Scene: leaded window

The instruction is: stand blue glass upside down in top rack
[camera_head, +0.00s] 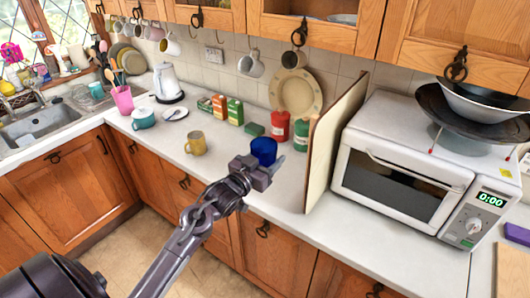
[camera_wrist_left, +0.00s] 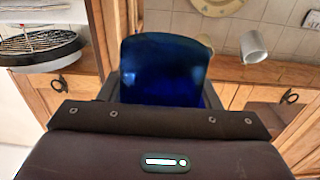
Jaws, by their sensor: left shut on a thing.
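The blue glass (camera_head: 264,150) is held above the worktop, in front of the red and green canisters. In the left wrist view, the blue glass (camera_wrist_left: 163,68) sits between the fingers, and the gripper body covers its near part. My left gripper (camera_head: 268,168) is shut on the glass. I cannot tell for certain which end of the glass is its open rim. My right gripper is not in view. No dish rack that I can make out shows in the head view.
A tan upright board (camera_head: 333,142) stands right of the glass, beside the white microwave (camera_head: 405,168). A yellow mug (camera_head: 196,143), red canister (camera_head: 280,125) and small boxes (camera_head: 235,112) stand on the worktop (camera_head: 227,168). Mugs hang under the wall cupboards, including a white one (camera_head: 251,65).

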